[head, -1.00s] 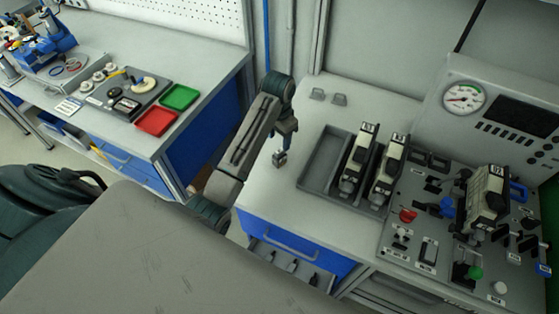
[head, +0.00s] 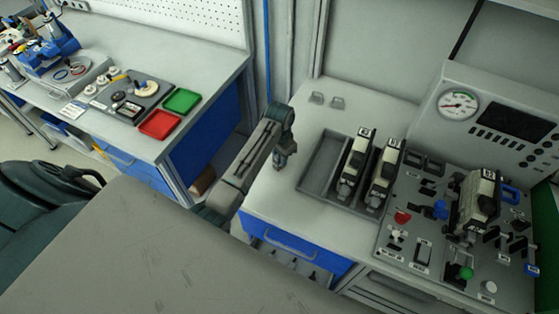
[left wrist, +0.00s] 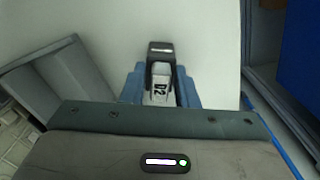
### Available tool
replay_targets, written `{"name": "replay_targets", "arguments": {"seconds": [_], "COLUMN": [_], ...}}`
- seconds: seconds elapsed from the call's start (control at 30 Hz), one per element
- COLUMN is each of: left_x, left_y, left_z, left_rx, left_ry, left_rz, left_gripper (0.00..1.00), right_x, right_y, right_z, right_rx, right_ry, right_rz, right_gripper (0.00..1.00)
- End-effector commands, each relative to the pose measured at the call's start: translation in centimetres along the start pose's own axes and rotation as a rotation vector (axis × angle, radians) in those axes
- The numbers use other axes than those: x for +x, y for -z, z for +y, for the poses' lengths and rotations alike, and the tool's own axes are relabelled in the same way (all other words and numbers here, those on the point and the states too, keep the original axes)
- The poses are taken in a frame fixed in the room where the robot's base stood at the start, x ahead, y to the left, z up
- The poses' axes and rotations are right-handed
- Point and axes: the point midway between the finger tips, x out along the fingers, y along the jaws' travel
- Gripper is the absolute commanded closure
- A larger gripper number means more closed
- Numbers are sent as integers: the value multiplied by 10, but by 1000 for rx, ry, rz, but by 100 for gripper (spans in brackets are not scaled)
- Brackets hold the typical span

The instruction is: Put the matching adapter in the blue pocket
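My left gripper (head: 282,160) is over the pale bench, left of the grey tray. In the left wrist view its blue fingers (left wrist: 161,90) are closed on both sides of a small black and light-grey adapter (left wrist: 160,70) with a label that seems to read "D2". In the head view the held adapter is small and hard to make out. A blue-edged part (head: 510,194), perhaps the blue pocket, is at the right of the test panel (head: 400,245); another blue part (head: 440,209) is left of the panel's mounted module (head: 478,200). My right gripper is not in view.
The grey tray (head: 318,172) has an empty left section and two labelled modules (head: 355,165) (head: 384,172). A gauge console (head: 480,85) stands at the back right. Red (head: 160,125) and green (head: 182,101) trays are on the left bench.

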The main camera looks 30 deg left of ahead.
Motion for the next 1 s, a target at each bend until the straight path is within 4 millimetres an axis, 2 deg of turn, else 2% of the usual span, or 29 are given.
{"name": "replay_targets", "arguments": {"seconds": [0.03, 0.1, 0.17, 0.53, 0.73, 1.0], "left_x": [0, 0, 0, -7, -31, -36], "left_y": [0, 0, 0, 1, 1, -42], "left_z": [0, 0, 0, 0, -1, 45], "left_rx": [0, 0, 0, 0, 0, 1], "left_ry": [0, 0, 0, 1, 3, -2], "left_rz": [0, 0, 0, 2, 6, 2], "left_gripper": [87, 97, 100, 100, 100, 100], "right_x": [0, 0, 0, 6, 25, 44], "right_y": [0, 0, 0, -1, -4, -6], "right_z": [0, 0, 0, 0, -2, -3], "right_rx": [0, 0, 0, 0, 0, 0], "right_ry": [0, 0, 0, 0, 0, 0], "right_rz": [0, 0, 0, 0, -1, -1], "right_gripper": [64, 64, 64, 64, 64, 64]}}
